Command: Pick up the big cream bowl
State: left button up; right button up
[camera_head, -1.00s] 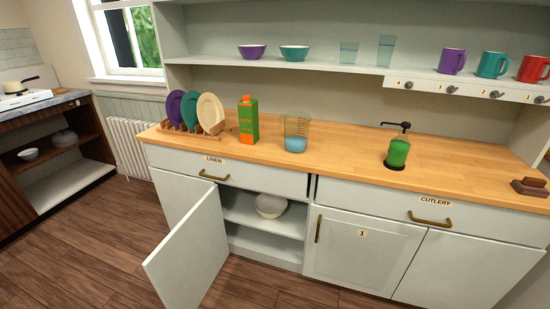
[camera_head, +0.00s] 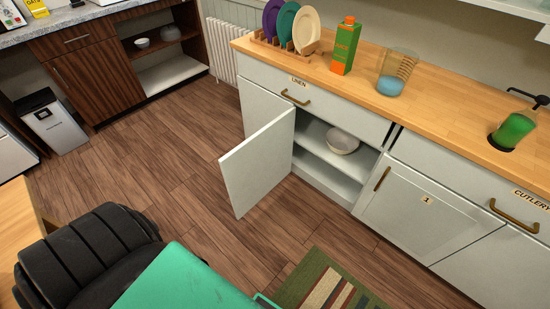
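A big pale bowl (camera_head: 342,141), cream to grey in this light, sits on the upper shelf inside the open cupboard (camera_head: 325,158) below the drawer marked LINEN. The cupboard door (camera_head: 257,165) stands swung out to the left of the opening. Two smaller-looking bowls, a white one (camera_head: 142,43) and a greyish one (camera_head: 170,33), stand on a shelf of the dark wooden unit at the back left. Neither of my grippers shows in the view.
A dark chair (camera_head: 85,255) and a teal flat surface (camera_head: 185,282) stand in front. Wooden floor (camera_head: 165,165) is clear between.

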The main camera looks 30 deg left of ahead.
aim_at(339, 141)
jog(key=j+z, duration=0.5)
jog(key=j, duration=1.75)
jog(key=j+z, duration=0.4)
jog(key=j, duration=0.7)
jog(key=j+z, duration=0.45)
jog(key=j, duration=0.7)
jog(key=k, duration=0.05)
